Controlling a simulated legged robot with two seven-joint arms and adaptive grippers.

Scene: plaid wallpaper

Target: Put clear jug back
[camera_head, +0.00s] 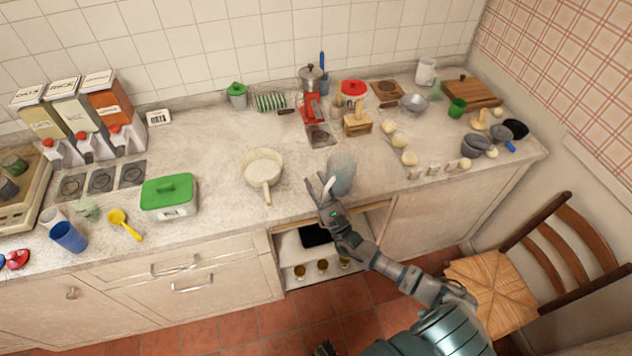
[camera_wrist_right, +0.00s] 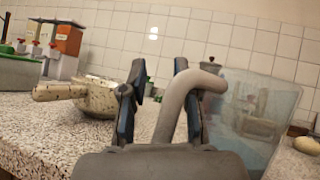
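The clear jug (camera_head: 343,172), a see-through bluish vessel with a grey handle, stands upright near the counter's front edge, above the open compartment. In the right wrist view the jug (camera_wrist_right: 262,115) fills the right side, and its thick handle (camera_wrist_right: 205,78) curves in front of the fingers. My right gripper (camera_head: 326,190) is at the handle, left of the jug's body. Its fingers (camera_wrist_right: 158,95) are apart, with a visible gap and the handle's lower part between them. A small dark part (camera_head: 325,348) at the bottom edge may be my left gripper; its fingers cannot be made out.
A cream pan (camera_head: 262,169) sits just left of the jug. Small cream items (camera_head: 409,158) and a wooden block (camera_head: 357,124) lie to the right and behind. An open compartment (camera_head: 318,262) is below. A chair (camera_head: 497,287) stands at the right.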

